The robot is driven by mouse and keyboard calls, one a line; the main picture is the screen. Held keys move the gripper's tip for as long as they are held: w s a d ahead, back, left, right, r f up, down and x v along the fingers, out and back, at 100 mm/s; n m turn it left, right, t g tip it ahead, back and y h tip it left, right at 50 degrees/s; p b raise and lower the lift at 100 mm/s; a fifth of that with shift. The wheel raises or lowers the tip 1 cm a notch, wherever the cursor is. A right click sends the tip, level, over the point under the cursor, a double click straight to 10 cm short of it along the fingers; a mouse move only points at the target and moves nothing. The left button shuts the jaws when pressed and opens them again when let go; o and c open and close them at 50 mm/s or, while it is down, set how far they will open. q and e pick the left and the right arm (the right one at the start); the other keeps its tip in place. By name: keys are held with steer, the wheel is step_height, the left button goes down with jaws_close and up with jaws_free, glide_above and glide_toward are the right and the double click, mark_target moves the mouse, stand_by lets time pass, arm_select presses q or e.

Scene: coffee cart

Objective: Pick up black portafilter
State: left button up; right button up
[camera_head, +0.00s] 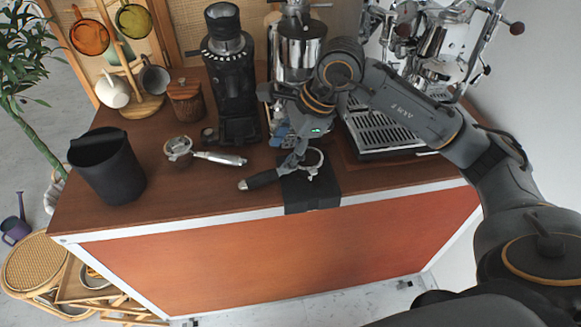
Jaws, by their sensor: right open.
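The black portafilter (262,179) lies on a black mat (322,196) near the counter's front edge. Its black handle points left past the mat, and its metal ring is on the mat at right. My right gripper (294,160) reaches down from above with its jaws open, right at the portafilter's neck between handle and ring. Its fingers hide part of the neck, and I cannot tell whether they touch it. My left gripper is out of view.
A second portafilter with a metal handle (218,158) lies to the left. A black knock bin (107,170), a wooden canister (186,102), a black grinder (232,80) and a silver grinder (302,50) stand around. The espresso machine's drip tray (382,132) is at right.

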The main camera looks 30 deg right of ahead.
mark_target(266, 173)
steer(key=x, duration=0.4)
steer(key=p+x, duration=0.2)
steer(key=x, duration=0.2)
steer(key=shift+w+a+f, duration=0.1)
steer(key=shift+a+f, duration=0.1)
steer(key=shift+a, duration=0.05)
steer(key=shift+w+a+f, duration=0.15)
steer(key=shift+f, duration=0.3)
steer(key=shift+c, duration=0.2)
jaws_close()
steer(key=shift+r, duration=0.1)
